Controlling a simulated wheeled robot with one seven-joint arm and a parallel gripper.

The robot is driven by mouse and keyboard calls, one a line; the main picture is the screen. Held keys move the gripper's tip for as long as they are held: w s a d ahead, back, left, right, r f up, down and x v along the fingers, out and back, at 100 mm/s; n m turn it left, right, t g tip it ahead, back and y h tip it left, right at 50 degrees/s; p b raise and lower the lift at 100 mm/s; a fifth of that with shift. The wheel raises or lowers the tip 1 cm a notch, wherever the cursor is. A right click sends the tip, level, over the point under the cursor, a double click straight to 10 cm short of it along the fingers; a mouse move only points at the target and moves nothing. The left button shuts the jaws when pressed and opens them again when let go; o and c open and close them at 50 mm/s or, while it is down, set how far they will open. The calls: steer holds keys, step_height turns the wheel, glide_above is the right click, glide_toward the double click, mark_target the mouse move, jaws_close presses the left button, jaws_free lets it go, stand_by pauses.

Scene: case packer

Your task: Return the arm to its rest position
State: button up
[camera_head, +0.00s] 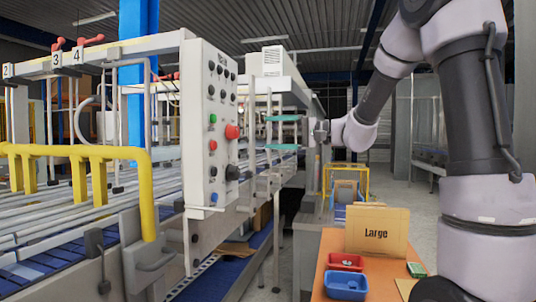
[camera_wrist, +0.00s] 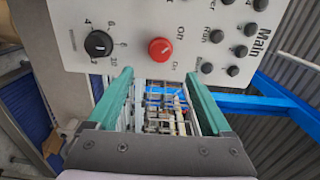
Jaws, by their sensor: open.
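My arm (camera_head: 375,95) reaches out from the right side of the head view toward the machine, with the forearm sloping down to the wrist. My gripper (camera_head: 267,132) has two teal fingers, set apart with nothing between them. It is in mid-air, pointing left toward the grey control panel (camera_head: 214,180). The wrist view shows the open gripper (camera_wrist: 158,76) just in front of the same panel (camera_wrist: 128,42). The red button (camera_wrist: 161,49) and a black dial (camera_wrist: 98,43) are on that panel. I cannot tell any contact with it.
A yellow guard rail (camera_head: 85,151) and conveyor lie left. An orange table (camera_head: 327,272) holds a "Large" cardboard sign (camera_head: 377,230), a red bin (camera_head: 346,261) and a blue bin (camera_head: 346,284) below my arm. A blue post (camera_head: 138,60) stands behind.

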steer(key=shift+s, duration=0.1)
steer(key=s+d+f+n+g+h, duration=0.1)
steer(key=s+d+f+h, duration=0.15)
steer(key=s, duration=0.55)
steer(key=s+d+f+g+h, duration=0.1)
steer(key=s+f+g+h, duration=0.2)
steer(key=s, duration=0.4)
steer(key=s+d+f+t+h, duration=0.2)
steer(key=s+d+h, duration=0.2)
steer(key=d, duration=0.2)
steer(key=s+d+f+m+t+h, duration=0.1)
steer(key=s+d+f+t+h, duration=0.1)
steer(key=s+d+h, duration=0.2)
steer(key=d+h, duration=0.1)
steer(key=d, duration=0.2)
steer(key=shift+t, duration=0.4)
steer(key=shift+s+f, duration=0.1)
